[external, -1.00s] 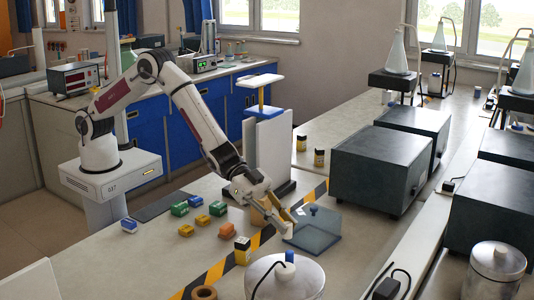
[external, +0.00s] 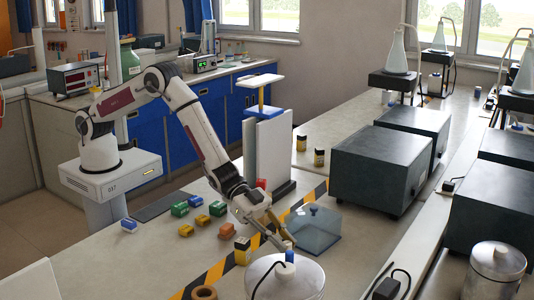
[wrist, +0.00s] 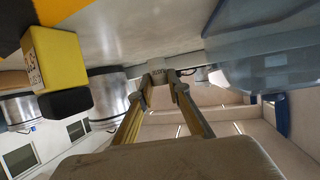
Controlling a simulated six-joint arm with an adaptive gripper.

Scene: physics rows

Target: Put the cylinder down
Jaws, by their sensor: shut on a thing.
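My gripper (external: 286,243) is low over the bench, between the yellow-and-black block (external: 242,251) and the clear blue box (external: 314,229), just behind the near metal canister (external: 284,282). In the wrist view, my gripper's (wrist: 162,92) two yellowish fingers close on a small pale grey cylinder (wrist: 157,66) at their tips. The cylinder is partly hidden by the fingers, and I cannot make it out in the external view. I cannot tell whether it touches the bench.
The yellow-and-black block also shows in the wrist view (wrist: 57,58), close on the left. Coloured blocks (external: 201,220) lie to the left, and a brown ring (external: 204,293) lies in front. A white upright stand (external: 266,150) and dark boxes (external: 376,165) stand behind.

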